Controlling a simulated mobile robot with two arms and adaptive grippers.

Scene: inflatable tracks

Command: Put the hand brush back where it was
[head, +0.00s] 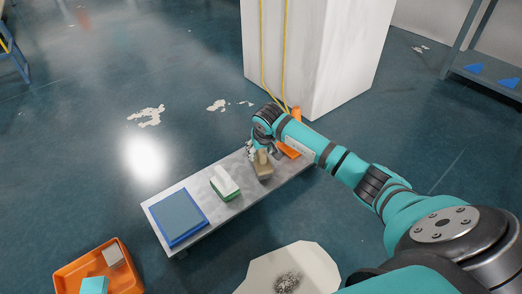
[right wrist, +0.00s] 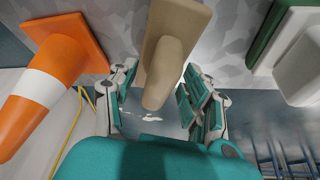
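The hand brush (head: 263,166), a tan block with a stubby handle, is on the low grey bench (head: 237,204), towards its right part. It also shows in the right wrist view (right wrist: 172,45), with its handle pointing towards my gripper. My right gripper (head: 257,150) is at the brush. In the right wrist view its two fingers (right wrist: 160,88) are spread on either side of the handle, with gaps visible. The brush's underside is hidden. My left gripper is not in view.
A green-and-white block (head: 224,182) and a blue-grey pad (head: 178,217) lie further left on the bench. An orange crate (head: 67,273), a stained pale sheet (head: 305,258) and a white pillar (head: 310,50) stand around.

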